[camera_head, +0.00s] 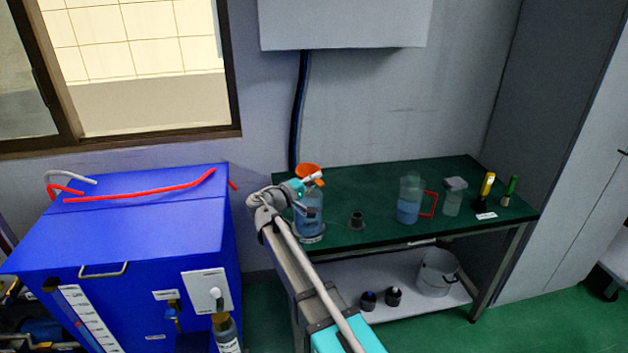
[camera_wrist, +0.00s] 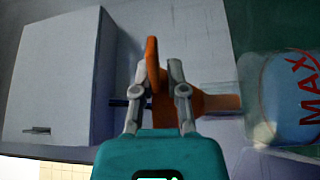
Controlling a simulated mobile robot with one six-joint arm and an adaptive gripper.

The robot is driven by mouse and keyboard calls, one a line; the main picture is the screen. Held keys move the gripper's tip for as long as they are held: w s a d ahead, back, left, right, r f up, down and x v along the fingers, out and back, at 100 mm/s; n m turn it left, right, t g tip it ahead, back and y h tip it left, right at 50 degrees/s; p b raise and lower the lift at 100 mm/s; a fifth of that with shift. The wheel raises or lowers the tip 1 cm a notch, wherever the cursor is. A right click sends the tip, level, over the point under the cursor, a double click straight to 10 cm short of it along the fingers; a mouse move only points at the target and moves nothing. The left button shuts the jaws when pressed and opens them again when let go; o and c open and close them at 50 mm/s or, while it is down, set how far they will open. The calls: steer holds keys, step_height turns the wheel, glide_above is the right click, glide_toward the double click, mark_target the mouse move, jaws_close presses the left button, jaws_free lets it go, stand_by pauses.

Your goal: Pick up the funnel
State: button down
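The orange funnel (camera_head: 307,170) sits on top of a clear bottle (camera_head: 310,212) with blue liquid, at the left end of the green table. In the wrist view the funnel (camera_wrist: 153,66) lies sideways, its spout toward the neck of the bottle (camera_wrist: 285,95). My gripper (camera_wrist: 158,68) is at the funnel, with the wide rim between its two fingers. The fingers stand apart, with gaps visible beside the rim. The cone is partly hidden behind the right finger. In the head view my gripper (camera_head: 308,183) is just below the funnel's rim.
A small dark stand (camera_head: 356,221) is right of the bottle on the green table (camera_head: 385,235). Farther right are a red-handled jug (camera_head: 409,200), a clear container (camera_head: 454,197) and two narrow items. A blue cabinet (camera_head: 140,230) stands left. A grey wall box (camera_head: 343,22) hangs above.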

steer(key=shift+r, duration=0.2)
stand_by(0.4)
step_height(320, 180, up, 18)
steer(key=p, duration=1.8)
steer(key=shift+f, duration=0.2)
